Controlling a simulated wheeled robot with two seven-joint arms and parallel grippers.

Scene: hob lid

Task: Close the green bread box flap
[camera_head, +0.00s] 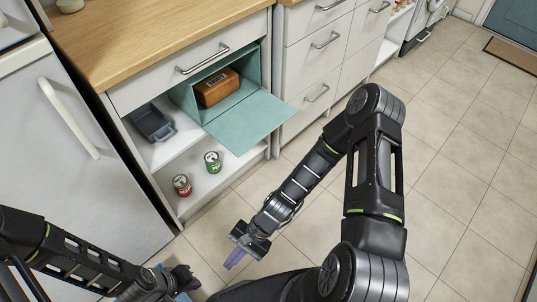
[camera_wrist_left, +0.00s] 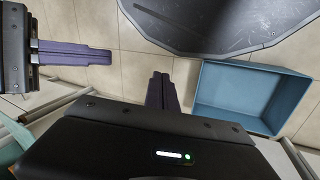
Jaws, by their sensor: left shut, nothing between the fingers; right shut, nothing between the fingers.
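The green bread box (camera_head: 185,97) sits in the open cabinet compartment under a drawer. Its flap (camera_head: 250,122) is open, lying outward and tilted slightly down past the cabinet front. A brown box-like object (camera_head: 217,87) stands inside. My right gripper (camera_head: 236,258) has purple fingers, shut and empty, low over the floor in front of the cabinet, apart from the flap. It also shows in the left wrist view (camera_wrist_left: 80,53). My left gripper (camera_head: 184,279) is at the bottom of the head view, its fingers hard to see there; the left wrist view shows them shut and empty (camera_wrist_left: 161,92).
A blue open bin (camera_wrist_left: 255,92) is near my left gripper. A dark grey container (camera_head: 152,123) sits on the shelf left of the bread box; a red can (camera_head: 182,185) and green can (camera_head: 213,162) stand below. The fridge (camera_head: 75,150) is at left. Floor at right is clear.

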